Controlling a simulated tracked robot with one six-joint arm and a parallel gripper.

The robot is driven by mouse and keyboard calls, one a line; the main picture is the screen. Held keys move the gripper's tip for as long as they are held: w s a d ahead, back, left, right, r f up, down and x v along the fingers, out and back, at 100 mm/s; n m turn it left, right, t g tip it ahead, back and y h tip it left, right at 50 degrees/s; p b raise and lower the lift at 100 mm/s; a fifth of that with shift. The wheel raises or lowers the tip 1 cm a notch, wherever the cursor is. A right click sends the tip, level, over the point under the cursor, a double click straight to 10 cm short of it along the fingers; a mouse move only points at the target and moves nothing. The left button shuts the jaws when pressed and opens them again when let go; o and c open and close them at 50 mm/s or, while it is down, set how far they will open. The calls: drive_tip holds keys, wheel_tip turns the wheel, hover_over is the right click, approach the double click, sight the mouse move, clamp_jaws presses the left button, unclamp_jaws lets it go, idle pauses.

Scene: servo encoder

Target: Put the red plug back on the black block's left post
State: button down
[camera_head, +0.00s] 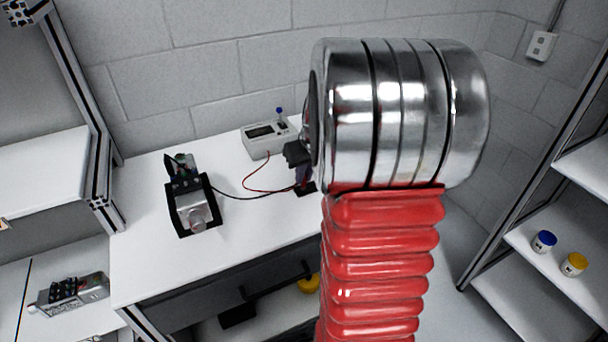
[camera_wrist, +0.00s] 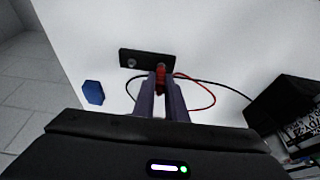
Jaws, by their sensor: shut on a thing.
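The black block (camera_wrist: 138,56) lies flat on the white table in the wrist view. A round silver post (camera_wrist: 131,62) shows at its left end. My gripper (camera_wrist: 161,88) is shut on the red plug (camera_wrist: 160,74), which is between the fingertips over the right part of the block. I cannot tell whether the plug touches the block, and its lower end is hidden. In the head view my gripper (camera_head: 302,180) points down at the table, with the block (camera_head: 307,188) just below it, partly hidden by my arm.
A white meter (camera_head: 262,140) stands behind, with red (camera_head: 262,190) and black (camera_head: 236,197) wires on the table. A black stand holding a metal device (camera_head: 196,215) is to the left. A blue object (camera_wrist: 93,92) lies left of the block in the wrist view.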

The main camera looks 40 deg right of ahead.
drive_tip(key=shift+f, duration=0.15)
idle(0.6)
drive_tip(key=c, duration=1.7)
unclamp_jaws()
drive_tip(key=shift+r, duration=3.55)
drive_tip(key=shift+f, duration=0.1)
